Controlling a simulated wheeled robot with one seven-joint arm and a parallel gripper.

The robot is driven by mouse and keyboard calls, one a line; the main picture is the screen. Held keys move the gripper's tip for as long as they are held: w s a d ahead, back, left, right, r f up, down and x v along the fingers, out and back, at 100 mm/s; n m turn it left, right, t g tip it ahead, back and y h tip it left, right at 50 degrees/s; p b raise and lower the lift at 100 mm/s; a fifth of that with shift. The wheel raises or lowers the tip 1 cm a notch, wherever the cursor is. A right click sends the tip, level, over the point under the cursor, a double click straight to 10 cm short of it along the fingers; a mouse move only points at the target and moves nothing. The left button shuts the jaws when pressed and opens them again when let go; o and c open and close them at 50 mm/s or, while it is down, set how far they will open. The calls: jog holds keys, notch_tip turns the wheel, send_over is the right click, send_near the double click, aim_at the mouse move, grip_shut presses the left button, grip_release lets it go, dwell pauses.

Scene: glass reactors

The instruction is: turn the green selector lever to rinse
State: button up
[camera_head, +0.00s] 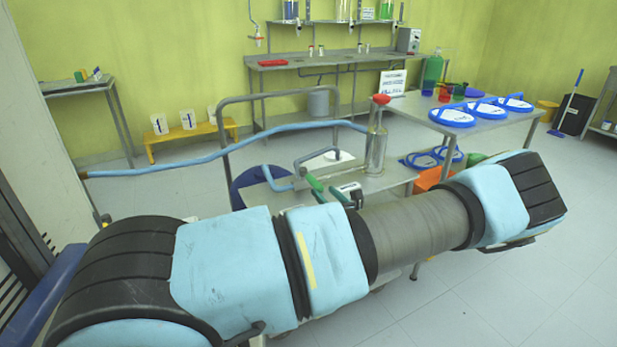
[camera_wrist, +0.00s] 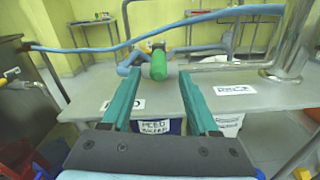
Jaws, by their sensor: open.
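The green selector lever (camera_wrist: 158,65) shows in the wrist view as a bright green grip, end towards me, on a valve at the light blue pipe (camera_wrist: 128,66). My gripper (camera_wrist: 160,80) is open, with its two teal fingers apart and nothing between them close by. The lever appears beyond the fingertips, roughly centred in the gap; I see no contact. A label (camera_wrist: 235,89) lies on the bench to the right, too small to read surely. Another label (camera_wrist: 138,104) is partly hidden by the left finger.
The metal bench (camera_head: 385,182) carries a tall glass and metal vessel with a red top (camera_head: 376,140) right of the valve. A long blue hose (camera_head: 220,153) and a metal frame (camera_head: 222,115) cross behind. A container marked "feed water" (camera_wrist: 163,127) stands below the bench edge.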

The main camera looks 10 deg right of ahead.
aim_at(310, 179)
jog(key=p+x, duration=0.2)
jog(key=x, duration=0.8)
jog(key=shift+s+a, duration=0.1)
jog(key=shift+c, duration=0.4)
grip_shut()
dwell(0.7)
